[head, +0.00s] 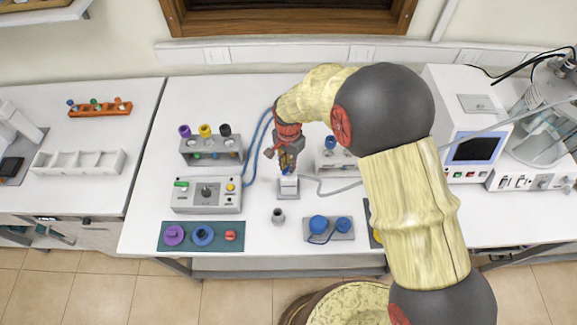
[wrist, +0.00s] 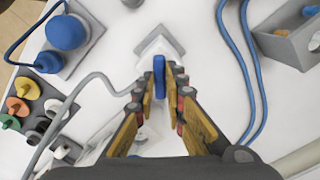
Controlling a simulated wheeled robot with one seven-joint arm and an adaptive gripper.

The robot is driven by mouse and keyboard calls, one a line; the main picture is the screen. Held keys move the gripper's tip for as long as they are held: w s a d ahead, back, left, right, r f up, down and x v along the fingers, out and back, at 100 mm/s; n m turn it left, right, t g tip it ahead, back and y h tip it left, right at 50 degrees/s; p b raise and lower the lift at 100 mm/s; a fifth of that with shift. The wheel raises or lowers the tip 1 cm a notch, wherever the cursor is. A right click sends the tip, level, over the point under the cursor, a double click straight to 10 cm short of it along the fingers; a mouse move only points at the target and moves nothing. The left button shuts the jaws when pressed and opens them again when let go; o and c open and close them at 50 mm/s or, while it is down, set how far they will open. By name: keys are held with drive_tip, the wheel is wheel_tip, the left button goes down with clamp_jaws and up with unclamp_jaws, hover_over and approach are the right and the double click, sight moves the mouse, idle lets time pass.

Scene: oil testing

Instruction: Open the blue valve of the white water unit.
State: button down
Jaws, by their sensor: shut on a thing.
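The white water unit (head: 288,185) is a small white block on a grey base on the table, below my gripper in the head view. In the wrist view, part of the white unit (wrist: 150,48) and its grey base show beyond the fingertips. The blue valve (wrist: 159,70) is a narrow blue handle between the fingertips. My gripper (wrist: 160,88) is shut on this handle from above, and it also shows in the head view (head: 287,165). The fingers hide part of the handle.
A grey control box (head: 206,195) and a rack with coloured caps (head: 212,150) stand to the left. A small grey cup (head: 278,216) and a holder with blue bulbs (head: 328,236) are in front. Grey and blue hoses run close to the unit.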

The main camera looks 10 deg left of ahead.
drive_tip(key=n+b, duration=0.1)
drive_tip(key=n, duration=0.3)
drive_tip(key=shift+n+b, duration=0.6)
drive_tip(key=shift+n, duration=1.3)
drive_tip(key=shift+r, duration=0.1)
drive_tip(key=c, duration=1.8)
unclamp_jaws()
drive_tip(key=shift+c, duration=0.2)
wheel_tip(320, 180, up, 12)
drive_tip(key=shift+n, duration=0.4)
